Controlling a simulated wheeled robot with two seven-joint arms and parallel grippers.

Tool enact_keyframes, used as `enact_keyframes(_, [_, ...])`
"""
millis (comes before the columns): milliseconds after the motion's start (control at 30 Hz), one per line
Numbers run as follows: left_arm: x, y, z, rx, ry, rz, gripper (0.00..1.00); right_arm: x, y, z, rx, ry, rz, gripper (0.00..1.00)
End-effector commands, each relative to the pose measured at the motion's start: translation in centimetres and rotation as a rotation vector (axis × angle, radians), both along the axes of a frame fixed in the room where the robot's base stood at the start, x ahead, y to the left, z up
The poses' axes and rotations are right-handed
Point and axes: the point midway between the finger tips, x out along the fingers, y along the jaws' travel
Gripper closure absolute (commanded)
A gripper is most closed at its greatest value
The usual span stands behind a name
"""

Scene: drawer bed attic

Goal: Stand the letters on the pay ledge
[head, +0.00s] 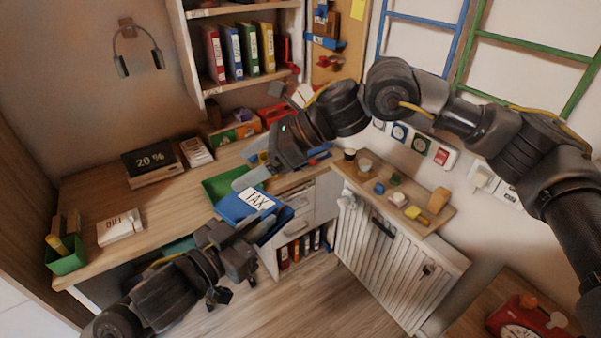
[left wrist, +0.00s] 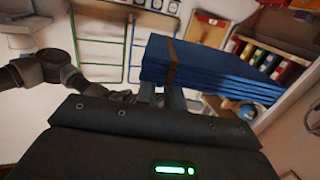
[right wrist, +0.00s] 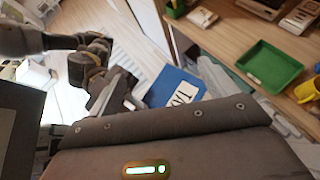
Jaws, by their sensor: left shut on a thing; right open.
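My left gripper (head: 240,240) is shut on a blue banded stack with a white TAX label (head: 232,210), held beside the desk's front edge. The stack fills the middle of the left wrist view (left wrist: 200,65), a brown band around it. My right gripper (head: 252,178) is open and empty, just above and behind the stack. The right wrist view also shows the stack (right wrist: 172,84). No ledge is marked as the pay ledge; a wooden ledge (head: 377,203) tops the radiator.
A green tray (head: 218,186) sits on the desk (head: 100,190) beside the blue stack. Small cups and blocks stand on the radiator ledge. Open floor lies in front.

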Motion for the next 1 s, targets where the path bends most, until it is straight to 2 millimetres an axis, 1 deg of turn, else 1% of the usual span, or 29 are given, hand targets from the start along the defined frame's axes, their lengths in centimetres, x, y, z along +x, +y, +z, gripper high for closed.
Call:
enact_keyframes(33, [0.0, 0.0, 0.0, -0.001, -0.001, 0.0, 1.0, -1.1, -0.9, 0.7, -0.063, -0.095, 0.064, 0.16])
enact_keyframes(100, [0.0, 0.0, 0.0, -0.001, -0.001, 0.0, 1.0, -2.4, -2.4, 1.0, -0.148, -0.209, 0.151, 0.16])
enact_keyframes(200, [0.0, 0.0, 0.0, -0.001, -0.001, 0.0, 1.0, -3.8, -4.5, 1.3, -0.256, -0.336, 0.258, 0.16])
enact_keyframes(333, [0.0, 0.0, 0.0, -0.001, -0.001, 0.0, 1.0, -4.9, -6.9, 1.6, -0.362, -0.444, 0.354, 0.16])
enact_keyframes(400, [0.0, 0.0, 0.0, -0.001, -0.001, 0.0, 1.0, -5.2, -7.8, 1.7, -0.399, -0.478, 0.388, 0.16])
enact_keyframes(500, [0.0, 0.0, 0.0, 0.0, 0.0, 0.0, 1.0, -5.5, -8.6, 1.7, -0.432, -0.506, 0.417, 0.16])
enact_keyframes(633, [0.0, 0.0, 0.0, 0.0, 0.0, 0.0, 1.0, -5.6, -8.9, 1.7, -0.445, -0.517, 0.43, 0.16])
enact_keyframes(767, [0.0, 0.0, 0.0, 0.0, 0.0, 0.0, 1.0, -5.6, -8.7, 1.4, -0.444, -0.515, 0.43, 0.16])
enact_keyframes(867, [0.0, 0.0, 0.0, -0.001, -0.001, 0.0, 1.0, -5.6, -8.2, 0.6, -0.443, -0.514, 0.429, 0.16])
enact_keyframes(1000, [0.0, 0.0, 0.0, -0.001, -0.001, 0.0, 1.0, -5.6, -7.0, -1.5, -0.443, -0.512, 0.431, 0.16])
